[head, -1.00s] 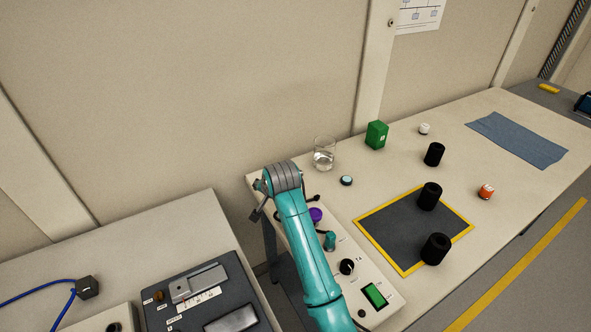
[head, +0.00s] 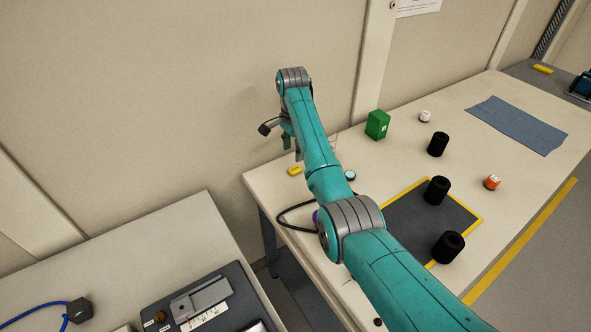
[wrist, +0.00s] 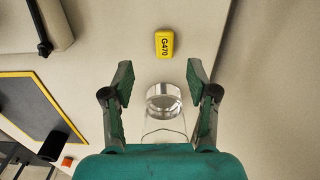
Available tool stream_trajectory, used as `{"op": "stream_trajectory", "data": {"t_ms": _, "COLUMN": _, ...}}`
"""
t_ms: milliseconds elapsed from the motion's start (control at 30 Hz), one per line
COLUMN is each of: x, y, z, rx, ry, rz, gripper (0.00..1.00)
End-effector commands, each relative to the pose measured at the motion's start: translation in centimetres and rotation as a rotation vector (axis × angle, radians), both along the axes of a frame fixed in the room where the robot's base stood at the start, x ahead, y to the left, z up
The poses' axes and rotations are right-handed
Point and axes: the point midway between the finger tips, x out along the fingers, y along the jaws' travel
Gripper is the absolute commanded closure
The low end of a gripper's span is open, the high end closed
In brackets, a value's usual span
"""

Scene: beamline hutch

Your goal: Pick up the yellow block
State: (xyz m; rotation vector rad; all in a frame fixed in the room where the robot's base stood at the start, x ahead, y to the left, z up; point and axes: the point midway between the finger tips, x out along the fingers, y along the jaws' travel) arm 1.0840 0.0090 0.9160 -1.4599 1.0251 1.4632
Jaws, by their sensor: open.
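A small yellow block (head: 295,170) lies on the bench's left end by the wall, just below my gripper (head: 291,148) in the head view. In the wrist view the yellow block (wrist: 164,44) carries the marking G470 and lies beyond the fingertips, roughly in line with the gap. My gripper (wrist: 160,78) is open, with nothing held. A clear glass (wrist: 164,103) shows between the fingers in the wrist view; in the head view my arm mostly hides it. A second yellow block (head: 543,69) lies far off at the upper right.
A green box (head: 377,125), a white-capped jar (head: 425,116), an orange jar (head: 492,182) and several black cylinders (head: 438,145) stand on the bench. A yellow-edged dark mat (head: 408,222) and blue cloth (head: 517,124) lie there too. The wall rises close behind the bench.

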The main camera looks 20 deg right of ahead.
Motion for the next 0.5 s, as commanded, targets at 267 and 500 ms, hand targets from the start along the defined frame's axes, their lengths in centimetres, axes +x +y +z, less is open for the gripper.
{"op": "stream_trajectory", "data": {"t_ms": 267, "x": 0.0, "y": 0.0, "z": -3.3, "rx": 0.0, "ry": 0.0, "rz": 0.001, "gripper": 0.42}}
{"op": "stream_trajectory", "data": {"t_ms": 500, "x": 0.4, "y": 0.1, "z": -5.4, "rx": 0.0, "ry": 0.001, "rz": 0.002, "gripper": 0.42}}
